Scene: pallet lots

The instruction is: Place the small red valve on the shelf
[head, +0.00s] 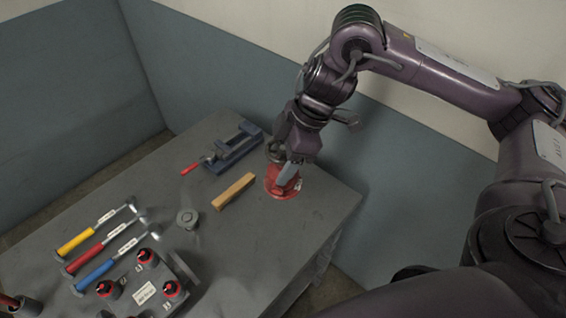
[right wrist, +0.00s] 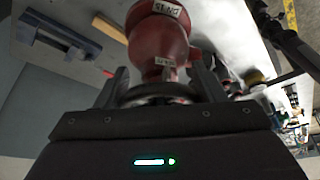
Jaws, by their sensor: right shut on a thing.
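The small red valve (head: 283,185) stands on the grey table near its far right corner. In the right wrist view the red valve (right wrist: 158,42) is a rounded red body with white labels, between the two fingers. My right gripper (head: 287,172) comes down from above and is shut on the valve, hiding its upper part. The right gripper also shows in the right wrist view (right wrist: 165,90), its fingers on either side of the valve's dark end. I cannot make out a shelf in these views. My left gripper is not in view.
On the table (head: 318,208) are a wooden block (head: 233,191), a blue-grey vise (head: 232,150) with a red handle, a grey round piece (head: 187,218), several hammers (head: 103,250) and a grey case (head: 150,285) with red-and-black knobs. Blue-grey panels stand behind. The table's right front is clear.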

